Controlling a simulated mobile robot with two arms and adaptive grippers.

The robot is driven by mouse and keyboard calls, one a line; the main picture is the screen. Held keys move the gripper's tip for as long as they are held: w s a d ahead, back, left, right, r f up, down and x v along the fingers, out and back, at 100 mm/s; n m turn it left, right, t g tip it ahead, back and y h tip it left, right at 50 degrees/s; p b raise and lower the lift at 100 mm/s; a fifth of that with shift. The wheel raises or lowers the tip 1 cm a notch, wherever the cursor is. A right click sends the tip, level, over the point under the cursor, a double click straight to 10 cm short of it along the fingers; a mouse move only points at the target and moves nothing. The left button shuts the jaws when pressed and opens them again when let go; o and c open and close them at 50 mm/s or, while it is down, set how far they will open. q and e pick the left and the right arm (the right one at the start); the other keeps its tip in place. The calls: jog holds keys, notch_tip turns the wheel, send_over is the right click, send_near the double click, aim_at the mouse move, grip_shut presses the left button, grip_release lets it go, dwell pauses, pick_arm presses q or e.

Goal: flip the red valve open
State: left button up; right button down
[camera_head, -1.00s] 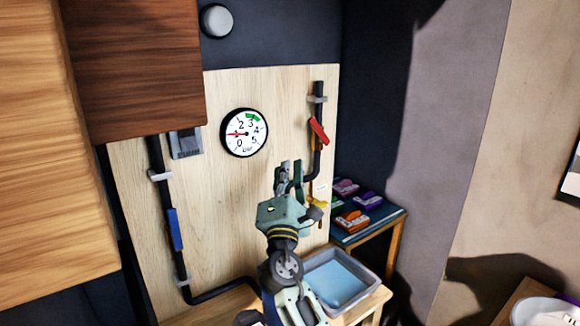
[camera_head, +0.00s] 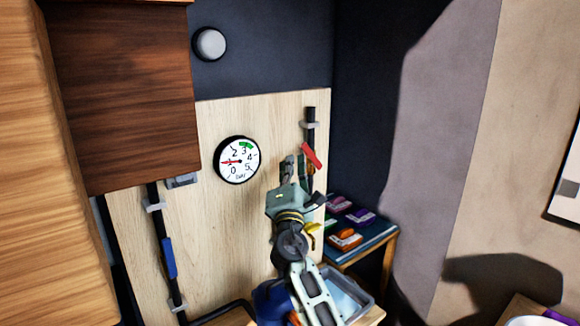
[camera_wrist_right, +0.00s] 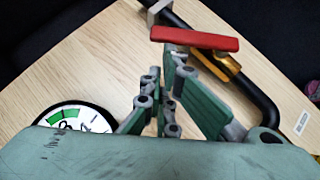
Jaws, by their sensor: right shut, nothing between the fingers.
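The red valve handle (camera_head: 311,155) sits on the black pipe at the right side of the wooden board, tilted off the pipe's line. In the right wrist view the red handle (camera_wrist_right: 195,39) lies across the dark pipe, beyond my fingers, with a brass valve body (camera_wrist_right: 215,66) beside it. My right gripper (camera_head: 288,166) is shut and empty, just left of and slightly below the handle in the head view. Its fingers (camera_wrist_right: 172,80) point toward the handle in the wrist view; whether they touch it I cannot tell. My left gripper is not in view.
A round gauge (camera_head: 237,160) hangs on the board (camera_head: 215,220), its needle near the low end. A blue handle (camera_head: 168,258) is on the left pipe. A wooden cabinet (camera_head: 120,90) juts out at upper left. A grey tray (camera_head: 352,292) and a small table with colored packs (camera_head: 345,238) stand below right.

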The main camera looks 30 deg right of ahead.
jog(key=shift+w+d+r+m+g+h+p, duration=0.1)
jog(key=shift+d+r+m+g+p, duration=0.4)
jog(key=shift+r+p, duration=0.6)
jog(key=shift+s+d+r+m+g+h+p, duration=0.1)
jog(key=shift+d+r+m+g+p, duration=0.4)
jog(key=shift+p, duration=0.95)
jog(key=shift+w+d+r+m+g+h+p, duration=0.1)
jog(key=shift+d+r+m+g+p, duration=0.1)
jog(key=shift+d+r+m+p, duration=0.65)
jog(key=shift+d+r+n+p, duration=0.1)
jog(key=shift+r+n+p, duration=0.15)
jog(key=shift+r+p, duration=0.15)
jog(key=shift+f, duration=0.15)
